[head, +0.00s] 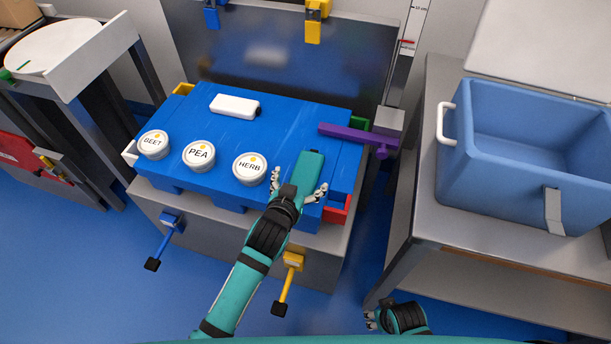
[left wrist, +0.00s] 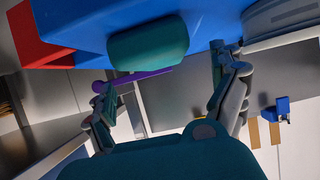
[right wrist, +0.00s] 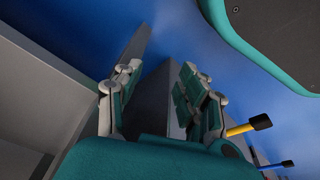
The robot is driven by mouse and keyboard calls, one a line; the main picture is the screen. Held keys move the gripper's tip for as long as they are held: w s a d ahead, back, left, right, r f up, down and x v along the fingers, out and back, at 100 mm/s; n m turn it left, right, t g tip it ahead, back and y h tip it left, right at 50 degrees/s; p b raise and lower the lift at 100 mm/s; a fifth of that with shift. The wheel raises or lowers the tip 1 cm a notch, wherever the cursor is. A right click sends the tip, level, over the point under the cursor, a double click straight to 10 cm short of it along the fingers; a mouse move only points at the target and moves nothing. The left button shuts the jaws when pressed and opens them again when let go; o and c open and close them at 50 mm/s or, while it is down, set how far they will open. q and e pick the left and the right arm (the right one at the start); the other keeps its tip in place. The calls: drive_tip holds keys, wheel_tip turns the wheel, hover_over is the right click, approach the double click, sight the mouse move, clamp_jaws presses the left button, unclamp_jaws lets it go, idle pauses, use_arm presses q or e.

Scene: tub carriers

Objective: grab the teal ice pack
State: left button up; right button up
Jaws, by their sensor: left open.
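The teal ice pack (head: 311,164) lies on the blue tub's flat top, near its right side, beside the HERB pot (head: 249,168). It also shows in the left wrist view (left wrist: 150,44), just beyond the fingertips. My left gripper (head: 299,186) is open and empty, its fingers spread on both sides of the pack's near end. I cannot tell whether they touch it. My right gripper (right wrist: 158,85) is open and empty, low beside the grey bench; in the head view it is partly cut off at the bottom edge.
The blue top (head: 215,128) also carries a BEET pot (head: 153,145), a PEA pot (head: 199,155) and a white block (head: 234,105). A purple bar (head: 352,136) juts over its right edge. A blue open bin (head: 480,150) stands on the right bench. Blue and yellow levers hang in front.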

sight(305, 174)
use_arm(q)
drive_tip(key=b+x, duration=0.1)
drive_tip(key=x, duration=0.3)
drive_tip(key=shift+f, duration=0.1)
drive_tip(key=shift+w, duration=0.2)
use_arm(e)
drive_tip(key=r, duration=0.1)
drive_tip(key=w+r, duration=0.1)
drive_tip(key=r, duration=0.1)
drive_tip(key=shift+w+a+r, duration=0.1)
drive_tip(key=shift+w+r, duration=0.15)
drive_tip(key=shift+r, duration=0.1)
use_arm(q)
drive_tip(key=shift+c, duration=0.4)
drive_tip(key=shift+d, duration=0.1)
drive_tip(key=c, duration=1.4)
